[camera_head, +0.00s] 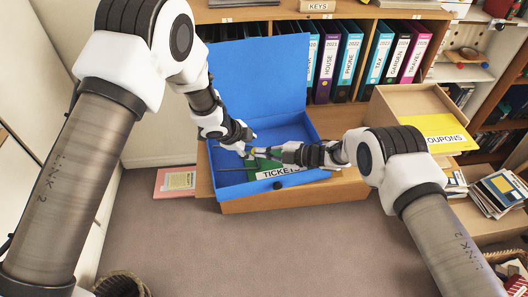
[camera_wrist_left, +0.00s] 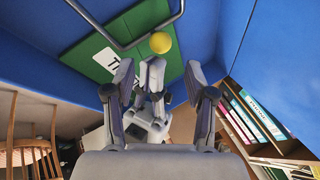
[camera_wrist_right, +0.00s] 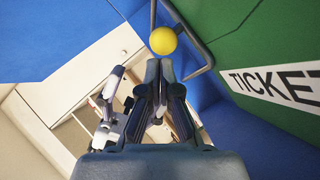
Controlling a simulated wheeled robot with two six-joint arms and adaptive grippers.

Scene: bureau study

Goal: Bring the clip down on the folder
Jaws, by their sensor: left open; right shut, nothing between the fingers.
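The blue box file (camera_head: 258,75) stands with its lid open. A green folder (camera_head: 262,163) labelled TICKETS lies in it, also seen in the left wrist view (camera_wrist_left: 120,45) and right wrist view (camera_wrist_right: 285,55). The clip is a grey wire loop (camera_wrist_left: 116,43) with a yellow ball (camera_wrist_left: 160,42); the ball also shows in the right wrist view (camera_wrist_right: 163,41). The wire appears raised from the folder; the exact gap is unclear. My left gripper (camera_head: 243,144) is open near the ball. My right gripper (camera_wrist_right: 159,66) is shut and empty, its tips just below the ball in its view.
The box file rests on a wooden surface (camera_head: 290,202). Labelled binders (camera_head: 345,60) fill the shelf behind. A pink item (camera_head: 175,183) lies on the floor at left. Both arms meet closely over the box.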

